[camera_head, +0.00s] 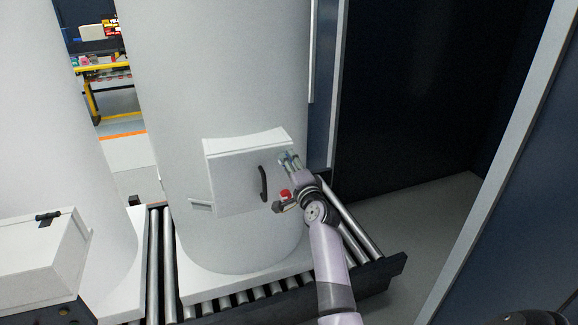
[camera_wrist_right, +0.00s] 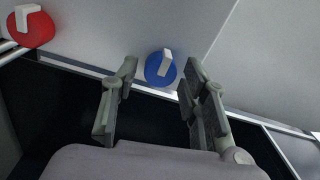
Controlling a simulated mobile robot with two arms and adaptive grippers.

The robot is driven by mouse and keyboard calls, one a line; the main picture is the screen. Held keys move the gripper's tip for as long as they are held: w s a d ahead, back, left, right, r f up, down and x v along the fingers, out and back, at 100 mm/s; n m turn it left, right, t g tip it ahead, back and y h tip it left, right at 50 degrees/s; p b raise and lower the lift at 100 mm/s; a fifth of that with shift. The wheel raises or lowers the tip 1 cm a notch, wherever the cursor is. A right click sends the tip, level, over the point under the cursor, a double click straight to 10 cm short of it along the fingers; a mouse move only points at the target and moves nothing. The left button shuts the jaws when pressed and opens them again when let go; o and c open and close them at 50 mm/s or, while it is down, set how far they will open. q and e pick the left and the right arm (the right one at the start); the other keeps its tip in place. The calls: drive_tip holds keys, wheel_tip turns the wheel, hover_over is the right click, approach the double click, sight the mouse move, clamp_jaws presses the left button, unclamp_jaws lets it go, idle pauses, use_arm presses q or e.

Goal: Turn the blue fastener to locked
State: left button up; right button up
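The blue fastener (camera_wrist_right: 158,72) is a round blue disc with a pale upright tab, in the middle of the right wrist view. My right gripper (camera_wrist_right: 160,82) is open, with one finger on each side of the blue fastener in that view. I cannot tell whether either finger touches it. In the head view my right gripper (camera_head: 289,159) is at the right edge of the white box (camera_head: 235,175) on the tank. The blue fastener is too small or hidden to make out clearly there. My left gripper is not in view.
A red fastener (camera_wrist_right: 32,30) with a white tab is at the wrist view's upper left. The white box has a black handle (camera_head: 263,184). The big white tank (camera_head: 215,70) stands on a roller conveyor (camera_head: 160,260). A dark cabinet wall (camera_head: 410,90) is to the right.

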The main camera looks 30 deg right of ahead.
drive_tip(key=shift+o, duration=0.5)
drive_tip(key=shift+s+f, duration=0.1)
drive_tip(key=shift+s, duration=0.05)
drive_tip(key=v, duration=1.1)
drive_tip(key=shift+s, duration=0.35)
drive_tip(key=shift+a, duration=0.15)
